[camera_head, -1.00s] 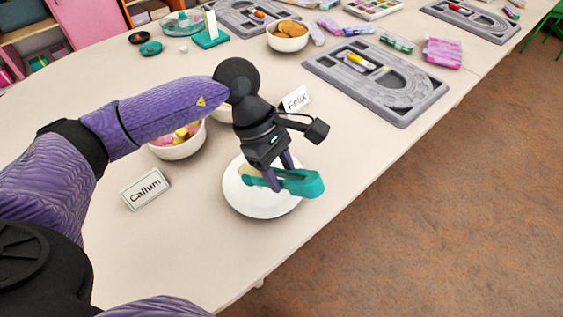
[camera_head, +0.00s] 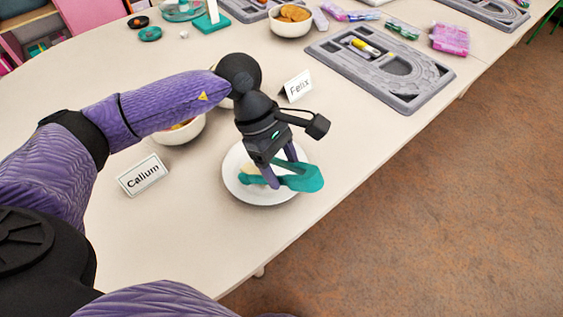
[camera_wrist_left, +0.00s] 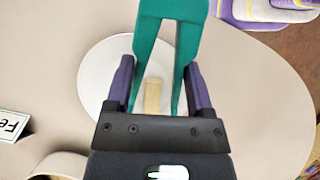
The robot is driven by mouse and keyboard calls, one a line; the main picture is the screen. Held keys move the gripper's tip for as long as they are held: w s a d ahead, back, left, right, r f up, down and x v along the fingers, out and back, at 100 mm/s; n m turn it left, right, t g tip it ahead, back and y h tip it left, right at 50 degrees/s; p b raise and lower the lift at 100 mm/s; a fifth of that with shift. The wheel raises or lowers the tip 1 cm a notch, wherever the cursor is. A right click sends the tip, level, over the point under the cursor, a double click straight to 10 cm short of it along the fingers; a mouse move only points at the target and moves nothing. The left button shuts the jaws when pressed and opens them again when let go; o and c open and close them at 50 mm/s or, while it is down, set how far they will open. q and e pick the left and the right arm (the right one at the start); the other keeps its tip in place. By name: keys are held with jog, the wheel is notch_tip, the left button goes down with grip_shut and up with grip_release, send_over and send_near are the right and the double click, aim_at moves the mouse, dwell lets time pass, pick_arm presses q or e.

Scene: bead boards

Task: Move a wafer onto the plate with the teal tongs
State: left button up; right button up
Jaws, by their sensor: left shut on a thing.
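My left gripper (camera_head: 280,178) is shut on the teal tongs (camera_head: 306,179), low over the white plate (camera_head: 262,198). In the left wrist view the tongs (camera_wrist_left: 172,22) run between the two fingers of my left gripper (camera_wrist_left: 158,75), and the plate (camera_wrist_left: 98,80) lies beneath. A beige wafer (camera_wrist_left: 152,95) shows between the tong arms, over the plate. In the head view the wafer (camera_head: 249,170) is partly hidden by the tongs and fingers. I cannot tell whether the tongs still pinch it or it rests on the plate. My right gripper is out of view.
Name cards for Callum (camera_head: 142,175) and Felix (camera_head: 298,86) stand on the table. A bowl (camera_head: 183,133) is partly behind my left arm. A bowl of round brown pieces (camera_head: 290,22) and a grey bead board (camera_head: 380,70) lie further back. The table front edge is near the plate.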

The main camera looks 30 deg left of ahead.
pick_arm(q)
jog(key=shift+r, duration=0.1)
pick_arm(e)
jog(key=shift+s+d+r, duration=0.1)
pick_arm(q)
notch_tip(320, 180, up, 10)
jog(key=p, duration=0.6)
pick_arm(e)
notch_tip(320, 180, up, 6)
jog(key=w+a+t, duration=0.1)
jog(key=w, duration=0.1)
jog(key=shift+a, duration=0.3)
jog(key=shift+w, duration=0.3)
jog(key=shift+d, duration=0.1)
pick_arm(q)
grip_shut()
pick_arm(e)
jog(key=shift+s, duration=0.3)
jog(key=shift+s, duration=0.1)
